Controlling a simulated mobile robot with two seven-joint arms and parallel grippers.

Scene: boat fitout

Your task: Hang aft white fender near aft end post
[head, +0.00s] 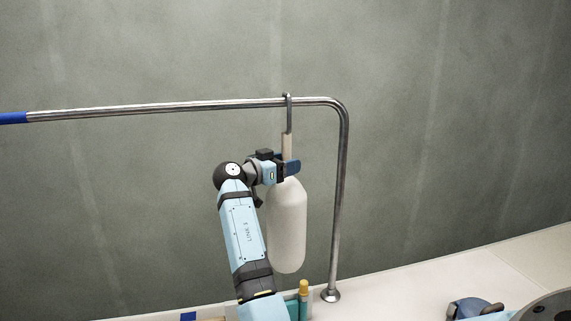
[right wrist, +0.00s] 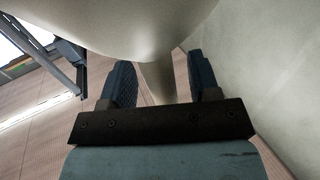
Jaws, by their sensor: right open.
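The white fender (head: 287,225) hangs upright below the steel rail, close to the bent end post (head: 340,215). Its dark hook (head: 288,112) is over the rail, just left of the bend, with a pale neck below it. My right gripper (head: 288,167) is at the neck, just above the fender's body. In the right wrist view, the fender's body (right wrist: 145,25) fills the top and its neck (right wrist: 158,82) lies between the open fingers of my right gripper (right wrist: 162,80). I cannot tell whether a finger touches the neck. My left gripper is out of view.
The steel rail (head: 200,105) runs left to a blue section (head: 13,118). The post's round foot (head: 331,296) stands on a pale ledge (head: 440,280). A yellow-topped item (head: 304,287) stands below the fender. A plain grey wall (head: 450,120) is behind.

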